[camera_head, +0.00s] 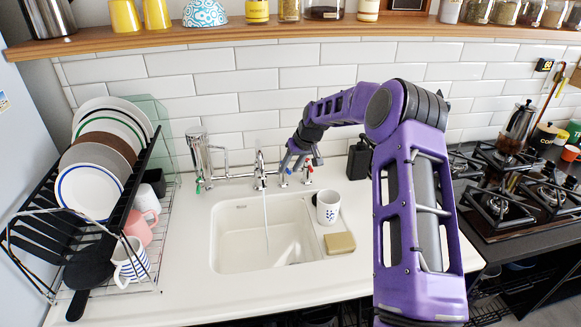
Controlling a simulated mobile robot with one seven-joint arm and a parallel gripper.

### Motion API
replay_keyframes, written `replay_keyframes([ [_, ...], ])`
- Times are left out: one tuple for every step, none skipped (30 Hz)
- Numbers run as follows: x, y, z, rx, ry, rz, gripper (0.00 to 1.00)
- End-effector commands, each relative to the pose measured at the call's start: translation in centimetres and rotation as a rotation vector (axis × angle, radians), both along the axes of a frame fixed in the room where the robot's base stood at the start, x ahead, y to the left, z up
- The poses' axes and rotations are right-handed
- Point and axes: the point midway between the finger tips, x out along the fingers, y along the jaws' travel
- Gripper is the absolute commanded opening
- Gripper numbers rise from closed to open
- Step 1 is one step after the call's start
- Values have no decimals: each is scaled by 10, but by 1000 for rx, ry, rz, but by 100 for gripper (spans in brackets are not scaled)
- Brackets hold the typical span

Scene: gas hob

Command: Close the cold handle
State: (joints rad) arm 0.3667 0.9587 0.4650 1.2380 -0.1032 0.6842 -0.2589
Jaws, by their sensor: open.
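A chrome tap (260,170) stands behind the white sink, and a thin stream of water (266,212) runs from it into the basin. Small chrome handles (307,178) show to the right of the spout, under my gripper. I cannot tell for sure which handle is the cold one. My gripper (302,164) is open, pointing down, with its fingers apart just above and around these handles. Contact with them cannot be made out. The purple arm comes in from the right.
A white mug (327,207) and a yellowish sponge (340,243) sit right of the sink (222,245). A black soap bottle (358,160) stands close behind my arm. A dish rack (145,265) is left, a gas hob (480,205) right, and a shelf (230,34) above.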

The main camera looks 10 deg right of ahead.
Motion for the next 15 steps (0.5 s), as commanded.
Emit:
replay_keyframes([
  [0,0,-1,0,0,0,43],
  [1,0,-1,0,0,0,43],
  [1,0,-1,0,0,0,43],
  [1,0,-2,0,0,0,43],
  [1,0,-1,0,0,0,43],
  [0,0,-1,0,0,0,43],
  [0,0,-1,0,0,0,43],
  [0,0,-1,0,0,0,43],
  [0,0,-1,0,0,0,36],
  [0,0,-1,0,0,0,31],
  [0,0,-1,0,0,-1,25],
  [0,0,-1,0,0,-1,18],
  [0,0,-1,0,1,0,13],
  [0,0,-1,0,1,-1,7],
  [0,0,-1,0,1,-1,0],
])
